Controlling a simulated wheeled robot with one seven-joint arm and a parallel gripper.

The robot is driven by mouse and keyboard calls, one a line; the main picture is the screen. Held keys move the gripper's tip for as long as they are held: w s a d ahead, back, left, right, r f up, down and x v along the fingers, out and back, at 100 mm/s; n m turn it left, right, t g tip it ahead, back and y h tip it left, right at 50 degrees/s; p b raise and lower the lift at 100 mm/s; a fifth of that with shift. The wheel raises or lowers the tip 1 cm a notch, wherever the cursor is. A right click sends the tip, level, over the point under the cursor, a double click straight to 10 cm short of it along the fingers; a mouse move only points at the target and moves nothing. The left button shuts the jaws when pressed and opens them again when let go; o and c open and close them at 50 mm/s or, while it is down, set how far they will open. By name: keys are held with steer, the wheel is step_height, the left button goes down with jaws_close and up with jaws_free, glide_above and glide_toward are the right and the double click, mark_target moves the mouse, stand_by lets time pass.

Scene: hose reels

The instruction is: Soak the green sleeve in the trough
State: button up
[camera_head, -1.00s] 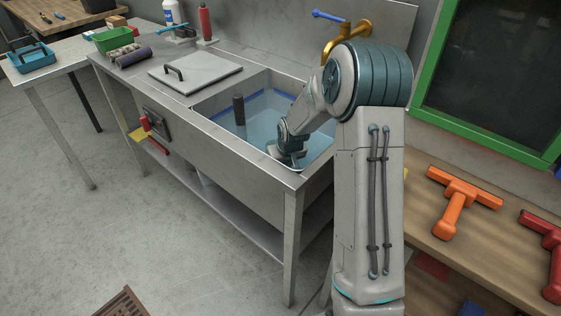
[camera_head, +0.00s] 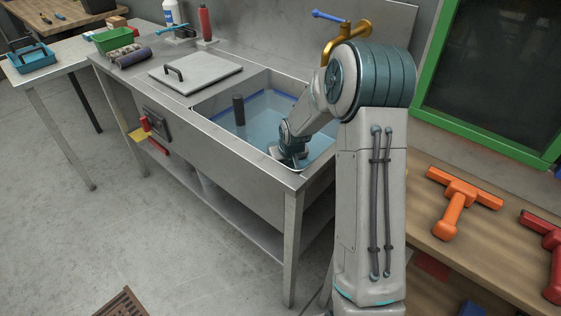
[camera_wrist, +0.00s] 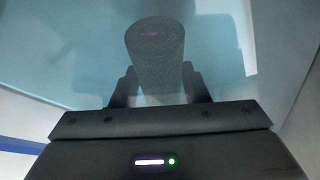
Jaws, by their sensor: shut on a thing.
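The trough (camera_head: 222,124) is a steel basin of blue water in the bench. My gripper (camera_head: 292,158) is down inside its near right corner, partly hidden by the wrist and the water. In the wrist view my gripper (camera_wrist: 160,88) is shut on a fuzzy cylindrical sleeve (camera_wrist: 160,48), with a finger on each side. The sleeve looks dark grey in the bluish water, so I cannot make out green. In the head view the held sleeve is hidden.
A dark upright post (camera_head: 239,110) stands in the water. A lid (camera_head: 195,72) lies left of the opening. Rolled sleeves (camera_head: 127,53) and a green tray (camera_head: 112,39) sit at the bench's left end. A brass tap (camera_head: 346,38) rises behind the trough.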

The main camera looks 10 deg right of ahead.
steer(key=shift+w, duration=0.1)
steer(key=shift+w+a, duration=0.2)
stand_by(0.4)
steer(key=shift+s+d, duration=0.25)
steer(key=shift+s, duration=0.05)
step_height(320, 180, up, 20)
steer(key=p, duration=1.2)
steer(key=shift+p, duration=0.4)
